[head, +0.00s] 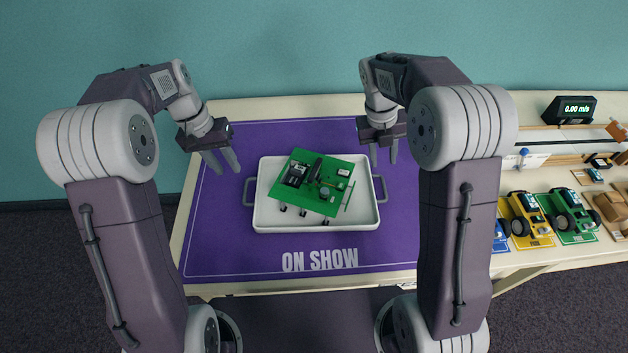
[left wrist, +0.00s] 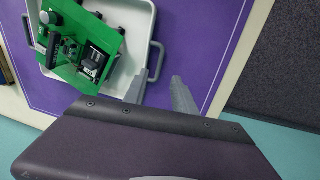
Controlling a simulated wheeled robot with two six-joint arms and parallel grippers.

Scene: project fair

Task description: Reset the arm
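My left gripper (head: 224,162) is open and empty above the purple mat, to the left of the white tray. Its two grey fingers also show apart in the left wrist view (left wrist: 160,85). My right gripper (head: 384,153) is open and empty near the tray's upper right corner. Both arms are bent, with the grippers hanging over the table. The white tray (head: 262,217) has grey handles at its left and right ends. A green circuit board (head: 338,172) lies tilted in it, with dark parts on top.
The purple mat (head: 215,240) reads "ON SHOW" and lies on a pale table (head: 390,283). At the right stand a yellow toy vehicle (head: 526,215), a green one (head: 570,212), and a display (head: 570,109) reading 0.00 m/s. The mat around the tray is clear.

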